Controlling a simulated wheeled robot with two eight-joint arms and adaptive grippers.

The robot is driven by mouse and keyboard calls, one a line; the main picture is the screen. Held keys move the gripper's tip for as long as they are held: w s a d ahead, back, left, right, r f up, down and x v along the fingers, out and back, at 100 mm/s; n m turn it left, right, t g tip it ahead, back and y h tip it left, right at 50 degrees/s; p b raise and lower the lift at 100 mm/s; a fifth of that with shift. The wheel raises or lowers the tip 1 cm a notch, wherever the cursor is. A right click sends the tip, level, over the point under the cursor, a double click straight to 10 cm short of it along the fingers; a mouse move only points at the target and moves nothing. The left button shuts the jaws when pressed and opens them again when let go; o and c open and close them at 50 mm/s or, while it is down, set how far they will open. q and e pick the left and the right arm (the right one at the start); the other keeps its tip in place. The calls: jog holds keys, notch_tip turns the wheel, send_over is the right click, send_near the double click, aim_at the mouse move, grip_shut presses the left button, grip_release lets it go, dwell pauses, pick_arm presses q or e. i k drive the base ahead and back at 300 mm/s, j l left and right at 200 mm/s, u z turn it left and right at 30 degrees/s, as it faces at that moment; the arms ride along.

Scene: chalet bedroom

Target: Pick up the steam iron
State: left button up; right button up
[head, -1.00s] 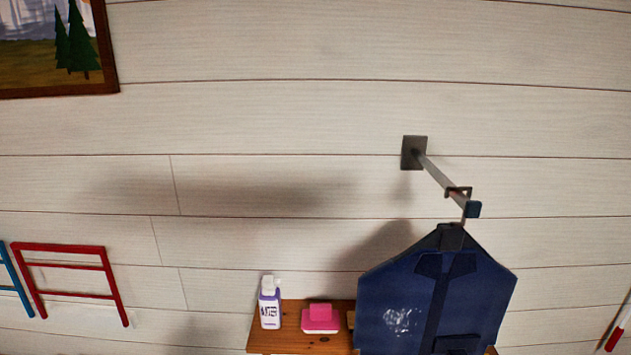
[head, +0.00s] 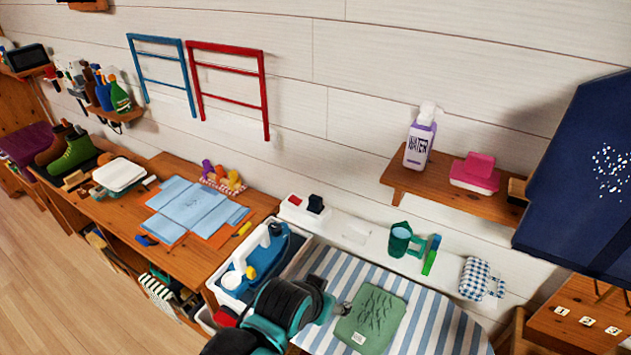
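A blue and white appliance with a yellow part, which looks like the steam iron (head: 266,258), sits in a white bin (head: 297,251) at the left end of the striped ironing surface (head: 440,325). Its exact outline is hard to make out. A black and teal arm of mine comes in at the bottom, in front of the bin, and hides its near right part. The arm seems to be my left one. Its gripper (head: 343,310) lies beside a folded green cloth (head: 372,320), small and partly hidden, so its opening is unclear. My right gripper is not in view.
A wooden bench (head: 140,215) with blue sheets (head: 190,203) is at the left. A wall shelf (head: 395,182) and a hanging blue apron (head: 590,180) overhang the right.

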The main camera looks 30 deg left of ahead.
aim_at(263, 251)
jog(key=k+j+u, duration=0.1)
jog(key=j+u, duration=0.35)
jog(key=k+j+u, duration=0.1)
jog(key=j+u, duration=0.4)
jog(key=l, duration=0.1)
